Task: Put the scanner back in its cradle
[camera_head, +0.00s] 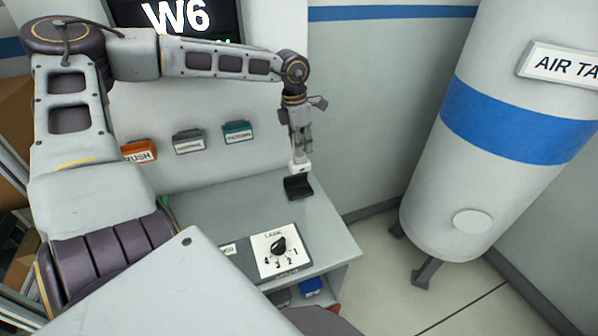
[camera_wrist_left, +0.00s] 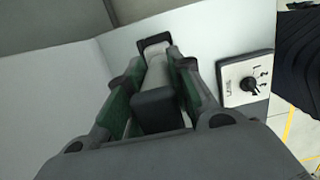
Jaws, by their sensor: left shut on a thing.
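My left gripper (camera_head: 300,148) points down over the right part of the grey bench and is shut on the scanner (camera_head: 299,167). The scanner's pale part shows below the fingers. It also shows between the green-sided fingers in the left wrist view (camera_wrist_left: 158,72), with a dark block nearer the camera. The black cradle (camera_head: 298,188) is on the bench directly under the scanner. They overlap in the picture, and I cannot tell whether they touch. The fingers hide part of the scanner. My right gripper is not in view.
A lane selector panel (camera_head: 279,252) with a black knob lies at the bench's front. Orange, grey and teal labelled bins (camera_head: 238,132) line the wall behind. An air tank (camera_head: 500,150) stands right of the bench. The bench top (camera_head: 225,200) left of the cradle is clear.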

